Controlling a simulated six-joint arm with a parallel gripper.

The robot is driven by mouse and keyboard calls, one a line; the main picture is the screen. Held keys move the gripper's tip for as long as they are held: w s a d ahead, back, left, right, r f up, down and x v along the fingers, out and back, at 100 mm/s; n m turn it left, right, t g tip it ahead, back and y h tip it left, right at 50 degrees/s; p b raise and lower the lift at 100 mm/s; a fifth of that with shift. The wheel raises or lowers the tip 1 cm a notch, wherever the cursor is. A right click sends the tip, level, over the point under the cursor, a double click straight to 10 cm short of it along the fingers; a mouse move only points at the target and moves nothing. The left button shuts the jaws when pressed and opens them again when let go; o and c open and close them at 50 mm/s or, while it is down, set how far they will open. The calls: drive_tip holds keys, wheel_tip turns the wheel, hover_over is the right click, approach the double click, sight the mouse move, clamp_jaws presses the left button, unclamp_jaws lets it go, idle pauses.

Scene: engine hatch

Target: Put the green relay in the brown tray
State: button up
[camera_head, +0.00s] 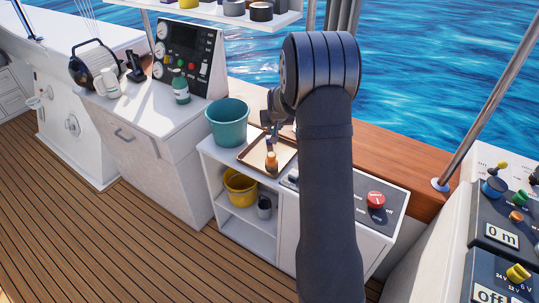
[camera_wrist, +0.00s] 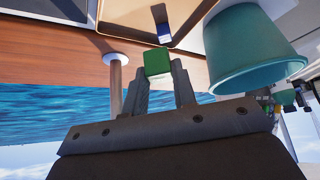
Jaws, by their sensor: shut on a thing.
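My gripper (camera_wrist: 158,72) is shut on the green relay (camera_wrist: 157,62), which sits between the fingertips in the wrist view. The brown tray (camera_wrist: 188,33) shows at the top of that view, beyond the relay, with a small blue item (camera_wrist: 162,30) in it. In the head view the brown tray (camera_head: 250,166) lies on the white shelf unit, and my gripper (camera_head: 274,122) is above its far part, partly hidden by my arm. I cannot make out the relay in the head view.
A teal bucket (camera_head: 227,122) stands just left of the tray. A panel with a red button (camera_head: 375,199) is to the right. A yellow bucket (camera_head: 241,188) sits on the shelf below.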

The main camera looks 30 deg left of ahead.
drive_tip(key=shift+n, duration=0.4)
drive_tip(key=s+a+f, duration=0.1)
drive_tip(key=f, duration=0.1)
drive_tip(key=s+a+f, duration=0.2)
drive_tip(key=f, duration=0.1)
drive_tip(key=s+a+f, duration=0.1)
drive_tip(key=s+f, duration=0.1)
drive_tip(key=f, duration=0.1)
drive_tip(key=shift+a, duration=0.4)
drive_tip(key=shift+f, duration=2.35)
drive_tip(key=o, duration=0.5)
drive_tip(key=shift+f, duration=0.2)
drive_tip(key=shift+o, duration=0.9)
drive_tip(key=shift+r, duration=0.1)
